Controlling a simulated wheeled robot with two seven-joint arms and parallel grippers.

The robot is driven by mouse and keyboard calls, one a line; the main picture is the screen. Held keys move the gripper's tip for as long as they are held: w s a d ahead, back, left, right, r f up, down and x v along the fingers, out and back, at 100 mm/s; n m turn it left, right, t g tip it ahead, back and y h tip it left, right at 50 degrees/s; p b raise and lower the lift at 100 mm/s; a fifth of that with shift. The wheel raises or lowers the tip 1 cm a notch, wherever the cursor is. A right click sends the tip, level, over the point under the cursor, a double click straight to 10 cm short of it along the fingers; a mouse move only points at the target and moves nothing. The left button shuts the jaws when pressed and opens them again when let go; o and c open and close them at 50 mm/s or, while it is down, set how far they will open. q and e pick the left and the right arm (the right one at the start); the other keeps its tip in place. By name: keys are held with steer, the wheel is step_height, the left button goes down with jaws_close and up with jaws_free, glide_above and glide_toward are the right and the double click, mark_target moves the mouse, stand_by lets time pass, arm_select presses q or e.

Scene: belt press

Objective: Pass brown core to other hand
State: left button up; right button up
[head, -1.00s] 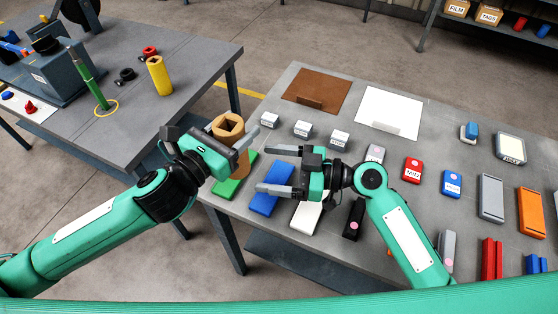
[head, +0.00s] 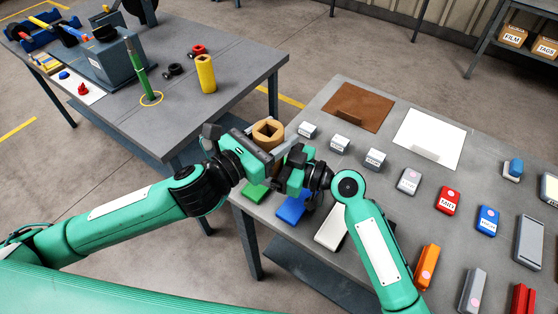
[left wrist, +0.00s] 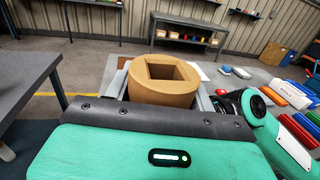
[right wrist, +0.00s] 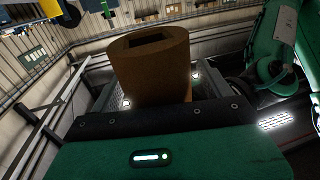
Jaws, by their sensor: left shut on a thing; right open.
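The brown core (head: 268,131) is a short upright tube with a square hole, held in the air over the left edge of the right table. My left gripper (head: 262,143) is shut on the core, with one finger on each side in the left wrist view, where the core (left wrist: 165,82) fills the middle. My right gripper (head: 285,150) is open and close against the core from the right. In the right wrist view the core (right wrist: 152,65) stands between its spread fingers. Contact of the right fingers with the core cannot be told.
Below the grippers lie a green block (head: 254,192), a blue block (head: 293,208) and a white block (head: 331,228). Small white boxes (head: 341,144) stand just right. On the left table are a yellow tube (head: 206,75) and a green post (head: 137,70). A gap separates the tables.

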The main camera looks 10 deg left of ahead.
steer(key=shift+w+a, duration=0.1)
steer(key=shift+a, duration=0.15)
steer(key=c, duration=1.3)
arm_select(q)
steer(key=o, duration=1.3)
arm_select(e)
steer(key=shift+r, duration=0.1)
